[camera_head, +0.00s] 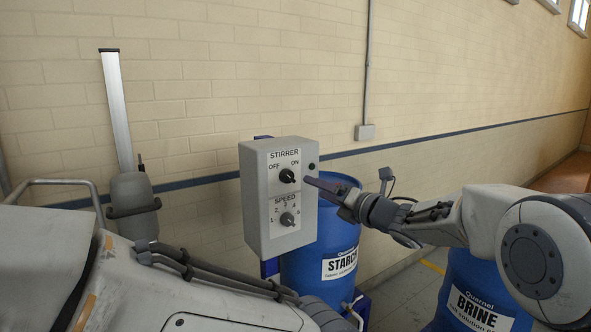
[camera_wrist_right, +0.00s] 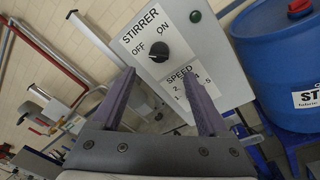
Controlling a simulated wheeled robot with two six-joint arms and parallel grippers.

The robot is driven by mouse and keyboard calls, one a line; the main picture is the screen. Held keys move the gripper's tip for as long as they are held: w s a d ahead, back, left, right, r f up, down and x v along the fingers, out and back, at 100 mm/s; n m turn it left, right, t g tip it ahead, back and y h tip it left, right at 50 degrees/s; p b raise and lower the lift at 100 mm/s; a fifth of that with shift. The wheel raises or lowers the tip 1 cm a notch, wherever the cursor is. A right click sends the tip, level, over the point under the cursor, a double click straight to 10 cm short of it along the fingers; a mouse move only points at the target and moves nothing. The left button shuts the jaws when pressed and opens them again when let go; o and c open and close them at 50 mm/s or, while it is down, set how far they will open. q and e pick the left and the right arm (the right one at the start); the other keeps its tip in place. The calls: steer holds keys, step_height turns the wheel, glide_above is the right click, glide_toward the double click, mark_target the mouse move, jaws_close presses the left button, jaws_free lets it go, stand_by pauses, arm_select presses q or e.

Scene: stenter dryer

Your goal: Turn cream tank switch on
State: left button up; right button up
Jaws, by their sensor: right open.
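A light grey control box (camera_head: 254,205) stands in front of a brick wall. Its upper panel reads STIRRER, with a black OFF/ON switch knob (camera_head: 287,176); the knob also shows in the right wrist view (camera_wrist_right: 152,53). Below it is a SPEED knob (camera_head: 287,219) with a number scale. I see no label naming a cream tank. My right gripper (camera_head: 318,186) is just right of the panel in the head view. In the wrist view its two purple fingers (camera_wrist_right: 163,76) are spread, with the switch knob beyond the gap between their tips.
A blue barrel marked STARCH (camera_head: 306,262) stands behind the box. A blue BRINE barrel (camera_head: 467,285) is at the lower right, partly behind my right arm. A small dark round fitting (camera_head: 311,167) is on the box's face beside the switch. My left arm crosses the lower left.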

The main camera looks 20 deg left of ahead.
mark_target(292, 179)
steer(key=p+x, duration=0.5)
steer(key=x, duration=0.3)
steer(key=shift+a+r, duration=0.15)
steer(key=shift+a, duration=0.05)
steer(key=shift+p+x, duration=0.55)
steer(key=shift+x, duration=0.35)
